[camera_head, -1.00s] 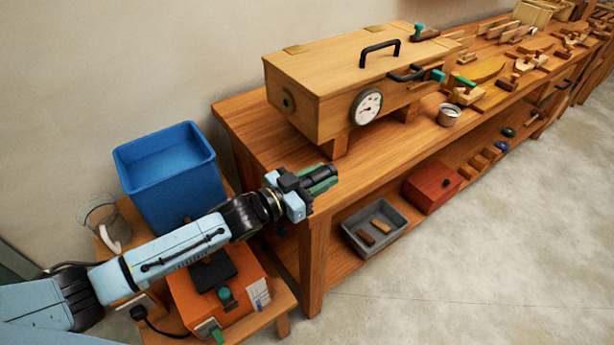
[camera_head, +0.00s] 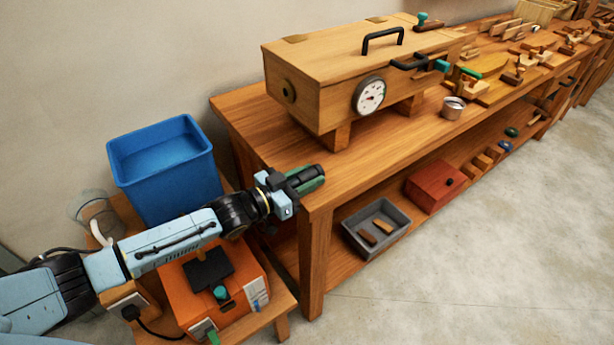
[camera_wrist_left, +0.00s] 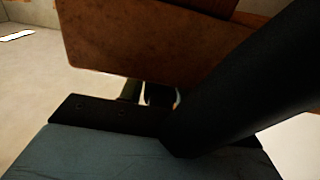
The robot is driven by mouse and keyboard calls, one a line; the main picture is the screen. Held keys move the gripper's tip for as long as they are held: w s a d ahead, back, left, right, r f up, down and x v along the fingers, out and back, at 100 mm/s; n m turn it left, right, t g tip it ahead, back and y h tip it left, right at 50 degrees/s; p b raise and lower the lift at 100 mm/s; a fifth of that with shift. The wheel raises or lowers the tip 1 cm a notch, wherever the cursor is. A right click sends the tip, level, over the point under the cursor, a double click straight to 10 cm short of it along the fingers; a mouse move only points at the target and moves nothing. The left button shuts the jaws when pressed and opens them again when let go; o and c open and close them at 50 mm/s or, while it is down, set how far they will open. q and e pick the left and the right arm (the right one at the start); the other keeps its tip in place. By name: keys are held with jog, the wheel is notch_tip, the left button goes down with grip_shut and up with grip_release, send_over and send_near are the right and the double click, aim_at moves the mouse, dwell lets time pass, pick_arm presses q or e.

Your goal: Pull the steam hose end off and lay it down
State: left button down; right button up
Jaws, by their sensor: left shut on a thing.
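My left gripper (camera_head: 292,184) is shut on the green and black hose end (camera_head: 312,179), which lies about level in the jaws. It is at the near left corner of the wooden bench (camera_head: 290,143); I cannot tell whether it touches the top. The hose end is apart from the wooden steam box (camera_head: 310,105), whose dark round port (camera_head: 289,91) on the left end is bare. In the left wrist view a thick black tube (camera_wrist_left: 245,80), likely the hose, runs up to the right and hides part of the jaws. My right gripper is not in view.
The orange steamer (camera_head: 235,292) and blue bin (camera_head: 165,170) stand on a low stand at left. A gauge (camera_head: 369,95) is on the box front. A metal cup (camera_head: 453,107) stands on the bench. A grey tray (camera_head: 352,238) and red box (camera_head: 433,187) are on the lower shelf.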

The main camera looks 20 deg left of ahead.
pick_arm(q)
jog(key=shift+f, duration=0.1)
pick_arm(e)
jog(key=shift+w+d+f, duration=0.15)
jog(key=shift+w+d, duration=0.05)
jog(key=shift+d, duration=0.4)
pick_arm(q)
jog(key=c, duration=1.3)
grip_release()
jog(key=o, duration=0.4)
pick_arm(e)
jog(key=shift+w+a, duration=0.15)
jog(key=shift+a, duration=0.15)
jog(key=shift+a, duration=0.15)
